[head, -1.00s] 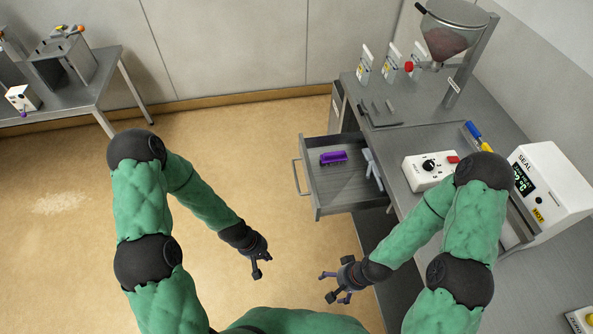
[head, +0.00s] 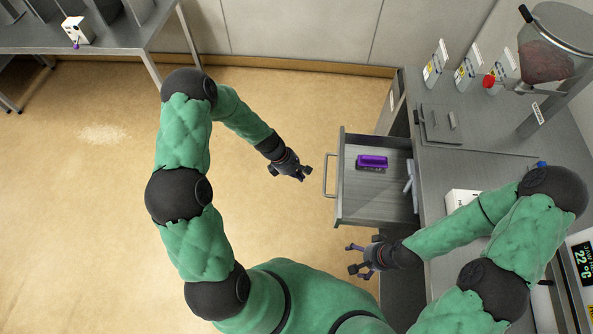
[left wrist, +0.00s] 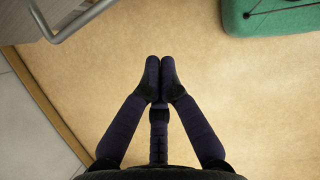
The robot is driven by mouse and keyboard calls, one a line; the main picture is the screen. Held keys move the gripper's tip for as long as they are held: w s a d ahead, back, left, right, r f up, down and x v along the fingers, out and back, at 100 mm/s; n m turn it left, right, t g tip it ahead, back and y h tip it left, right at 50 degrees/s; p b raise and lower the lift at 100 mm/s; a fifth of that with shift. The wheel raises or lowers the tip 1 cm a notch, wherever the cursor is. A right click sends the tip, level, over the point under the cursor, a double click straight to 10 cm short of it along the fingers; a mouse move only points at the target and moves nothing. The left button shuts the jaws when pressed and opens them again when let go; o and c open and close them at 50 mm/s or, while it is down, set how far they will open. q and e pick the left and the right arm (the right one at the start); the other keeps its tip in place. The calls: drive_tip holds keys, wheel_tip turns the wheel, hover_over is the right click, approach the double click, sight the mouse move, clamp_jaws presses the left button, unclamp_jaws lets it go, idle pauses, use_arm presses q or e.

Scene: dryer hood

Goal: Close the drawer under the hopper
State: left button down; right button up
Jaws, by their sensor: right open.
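The grey drawer (head: 352,208) is pulled out under the bench that carries the hopper (head: 551,62). Its bar handle (head: 327,176) faces left and also shows at the top left of the left wrist view (left wrist: 77,24). A purple item (head: 372,162) and a pale item (head: 410,180) lie inside the drawer. My left gripper (head: 305,172) is just left of the handle, apart from it, with its fingertips together (left wrist: 160,64) and nothing between them. My right gripper (head: 355,259) is open and empty, below the drawer's near side in the picture.
The grey bench (head: 470,168) runs down the right, with several small packets, a flat plate (head: 441,125) and a partly hidden white box (head: 462,200) on it. Another table (head: 130,38) stands at the far left.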

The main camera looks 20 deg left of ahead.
use_arm(q)
drive_tip(key=w+d+f+b, duration=0.1)
drive_tip(key=d+f, duration=0.2)
drive_tip(key=d, duration=0.2)
drive_tip(key=shift+w+d, duration=0.25)
drive_tip(key=shift+w, duration=0.05)
use_arm(e)
drive_tip(key=shift+f, duration=0.7)
